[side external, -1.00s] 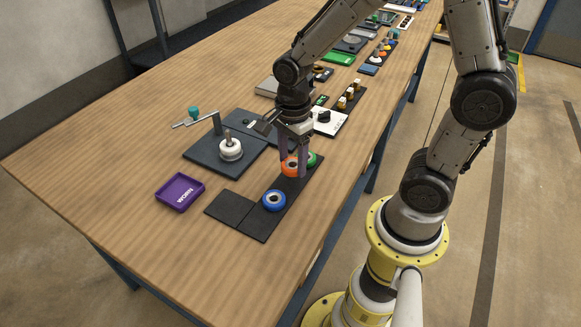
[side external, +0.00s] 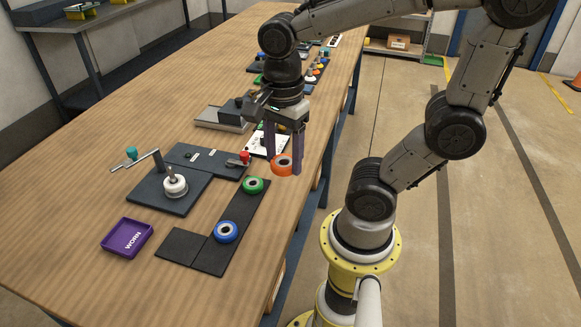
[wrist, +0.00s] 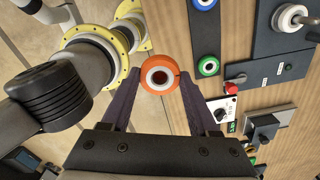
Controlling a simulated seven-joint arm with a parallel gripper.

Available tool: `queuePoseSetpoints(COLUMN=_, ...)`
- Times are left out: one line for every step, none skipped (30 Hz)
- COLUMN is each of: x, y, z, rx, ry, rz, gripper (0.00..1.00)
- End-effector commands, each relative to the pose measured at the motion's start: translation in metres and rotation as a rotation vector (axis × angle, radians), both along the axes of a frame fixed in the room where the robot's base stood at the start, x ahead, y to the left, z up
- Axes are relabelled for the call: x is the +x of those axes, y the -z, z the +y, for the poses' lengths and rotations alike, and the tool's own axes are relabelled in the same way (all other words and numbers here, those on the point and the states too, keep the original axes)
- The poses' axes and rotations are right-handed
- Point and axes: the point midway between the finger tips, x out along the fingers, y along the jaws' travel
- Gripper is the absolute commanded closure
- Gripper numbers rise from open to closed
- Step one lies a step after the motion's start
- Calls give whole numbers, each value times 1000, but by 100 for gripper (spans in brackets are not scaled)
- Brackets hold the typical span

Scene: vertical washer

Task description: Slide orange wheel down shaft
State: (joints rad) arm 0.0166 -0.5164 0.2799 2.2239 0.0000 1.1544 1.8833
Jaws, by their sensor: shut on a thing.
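The orange wheel (side external: 282,165) has a white inner ring and a dark hole. My gripper (side external: 283,168) is shut on it and holds it above the table's right edge. In the wrist view the orange wheel (wrist: 160,75) sits between the fingertips of my gripper (wrist: 160,82). The upright shaft (side external: 174,173) stands on a dark plate (side external: 150,195) to the left of my gripper. A white wheel (side external: 176,187) is around the shaft, low down. The shaft also shows in the wrist view (wrist: 301,19) at the upper right, apart from the orange wheel.
A green wheel (side external: 253,185) and a blue wheel (side external: 226,232) lie on a dark strip (side external: 214,258). A purple tray (side external: 126,238) marked WORN is at the left. A swing arm with a teal knob (side external: 131,153) stands beside the shaft. A red knob (side external: 245,157) is near the strip.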

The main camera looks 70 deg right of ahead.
Motion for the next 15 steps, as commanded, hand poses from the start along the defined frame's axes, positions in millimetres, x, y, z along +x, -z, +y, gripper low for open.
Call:
queuePoseSetpoints(x=17, y=-10, z=0, rx=0, ry=0, rz=0, gripper=93)
queuePoseSetpoints(x=28, y=-15, z=0, rx=0, ry=0, rz=1, gripper=93)
queuePoseSetpoints(x=42, y=-23, z=0, rx=0, ry=-1, rz=0, gripper=93)
queuePoseSetpoints(x=53, y=-28, z=0, rx=0, ry=-1, rz=2, gripper=93)
queuePoseSetpoints(x=65, y=-32, z=-1, rx=0, ry=-2, rz=1, gripper=93)
queuePoseSetpoints(x=80, y=-38, z=-1, rx=0, ry=-2, rz=1, gripper=93)
queuePoseSetpoints(x=91, y=-41, z=-1, rx=0, ry=-3, rz=2, gripper=93)
queuePoseSetpoints(x=102, y=-44, z=-1, rx=0, ry=-3, rz=2, gripper=93)
queuePoseSetpoints(x=117, y=-47, z=-1, rx=0, ry=-4, rz=2, gripper=93)
queuePoseSetpoints(x=127, y=-49, z=-1, rx=0, ry=-4, rz=4, gripper=93)
queuePoseSetpoints(x=138, y=-50, z=-1, rx=0, ry=-5, rz=4, gripper=93)
queuePoseSetpoints(x=153, y=-51, z=0, rx=0, ry=-5, rz=4, gripper=93)
queuePoseSetpoints(x=164, y=-51, z=0, rx=0, ry=-6, rz=4, gripper=93)
queuePoseSetpoints(x=174, y=-51, z=0, rx=0, ry=-6, rz=4, gripper=93)
queuePoseSetpoints(x=188, y=-49, z=0, rx=0, ry=-7, rz=4, gripper=93)
